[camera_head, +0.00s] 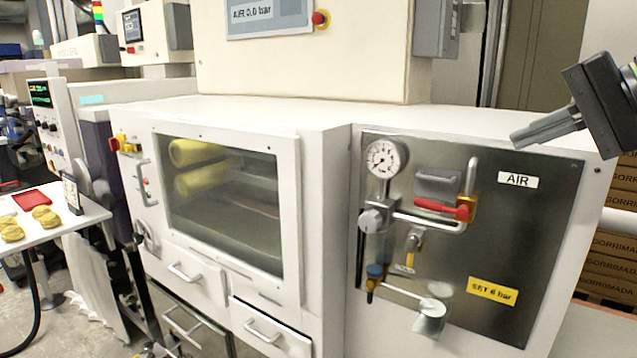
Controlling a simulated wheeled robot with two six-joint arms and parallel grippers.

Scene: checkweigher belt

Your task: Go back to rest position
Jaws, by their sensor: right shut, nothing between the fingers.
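My right gripper (547,128) comes in from the upper right, in front of the upper right part of the white machine (330,112). My left gripper is not in view.
The air panel carries a round gauge (385,158), a red-handled valve (440,208) and a yellow label (492,291). A windowed door (222,200) is closed on the left. Yellow items (45,215) lie on a white table at far left. Stacked boxes (612,250) stand at far right.

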